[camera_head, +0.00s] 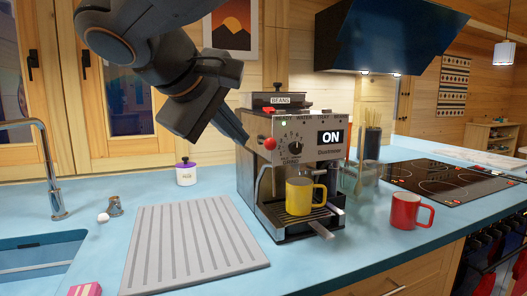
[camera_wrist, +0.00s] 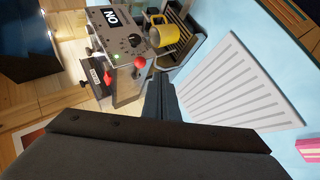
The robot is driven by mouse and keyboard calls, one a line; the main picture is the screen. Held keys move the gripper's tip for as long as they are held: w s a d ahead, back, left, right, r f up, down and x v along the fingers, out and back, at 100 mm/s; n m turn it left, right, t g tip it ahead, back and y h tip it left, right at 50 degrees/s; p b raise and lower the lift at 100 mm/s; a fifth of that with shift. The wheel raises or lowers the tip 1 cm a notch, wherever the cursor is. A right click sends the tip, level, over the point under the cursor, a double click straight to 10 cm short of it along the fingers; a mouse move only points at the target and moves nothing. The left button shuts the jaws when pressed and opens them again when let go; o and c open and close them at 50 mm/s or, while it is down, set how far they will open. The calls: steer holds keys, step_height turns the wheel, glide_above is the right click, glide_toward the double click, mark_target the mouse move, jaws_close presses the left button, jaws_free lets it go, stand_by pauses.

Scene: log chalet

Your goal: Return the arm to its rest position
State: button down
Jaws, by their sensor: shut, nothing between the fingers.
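My arm comes in from the top of the head view. My gripper (camera_head: 241,137) points down and right, with its fingertips at the left side of the coffee machine (camera_head: 318,140), close to the red knob. I cannot tell whether they touch it. In the wrist view, my gripper (camera_wrist: 158,80) shows its two dark fingers together, with nothing between them. The coffee machine (camera_wrist: 112,50) shows "ON" on its display and a small green light. A yellow mug (camera_head: 299,197) stands upright on its drip tray; it also shows in the wrist view (camera_wrist: 166,36).
A red mug (camera_head: 404,211) stands right of the machine, before the black hob (camera_head: 445,181). A grey ribbed drainboard (camera_head: 190,244) lies left of the machine. A white jar with a purple lid (camera_head: 186,174) stands behind it. The sink and faucet (camera_head: 48,165) are at left.

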steer(key=w+d+f+m+g, duration=0.15)
steer(key=d+f+g, duration=0.25)
steer(key=d+f, duration=0.75)
steer(key=s+d+f+m+g+y+p, duration=0.1)
steer(key=s+d+f+m+g+y, duration=0.1)
steer(key=s+d+f, duration=0.4)
steer(key=s+d+f+m+g+y+p, duration=0.1)
steer(key=s+d+f+m+g, duration=0.3)
steer(key=d+f, duration=0.6)
step_height(320, 180, down, 7)
steer(key=s+m+p, duration=0.1)
steer(key=s+m, duration=0.1)
steer(key=m, duration=0.1)
steer(key=shift+s+d+y, duration=0.35)
steer(key=shift+y, duration=0.05)
